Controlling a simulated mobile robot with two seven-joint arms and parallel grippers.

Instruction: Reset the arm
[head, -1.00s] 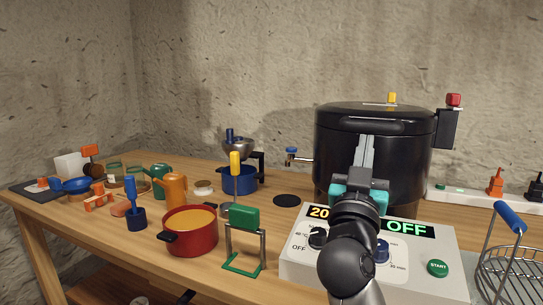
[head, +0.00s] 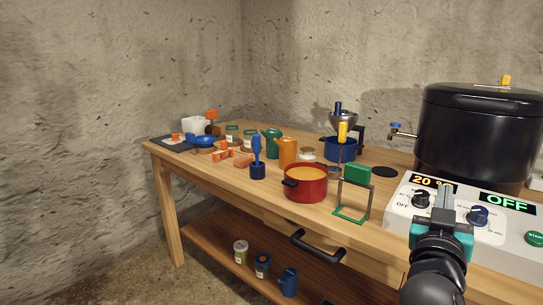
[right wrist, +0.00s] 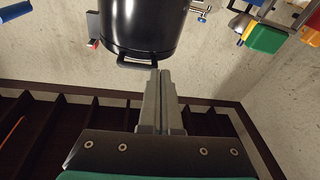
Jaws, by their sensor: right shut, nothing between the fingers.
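My right gripper (head: 446,198) is shut and empty, its grey fingers together. In the head view it shows in front of the white control panel (head: 404,222), between the number display and the OFF display. In the right wrist view the shut fingers (right wrist: 163,80) point toward the black canner (right wrist: 145,30), whose handle shows close to the tips. I cannot tell whether they touch it. The large black canner (head: 475,130) stands behind the panel in the head view. My left gripper is not in view.
On the wooden table stand a red pot (head: 306,190) with orange contents, a green stand (head: 350,214), a blue pot (head: 341,150) with a funnel, and an orange pitcher (head: 288,152). Several jars and tools sit at the far left. A lower shelf (head: 217,247) holds cans and a blue mug (head: 288,281).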

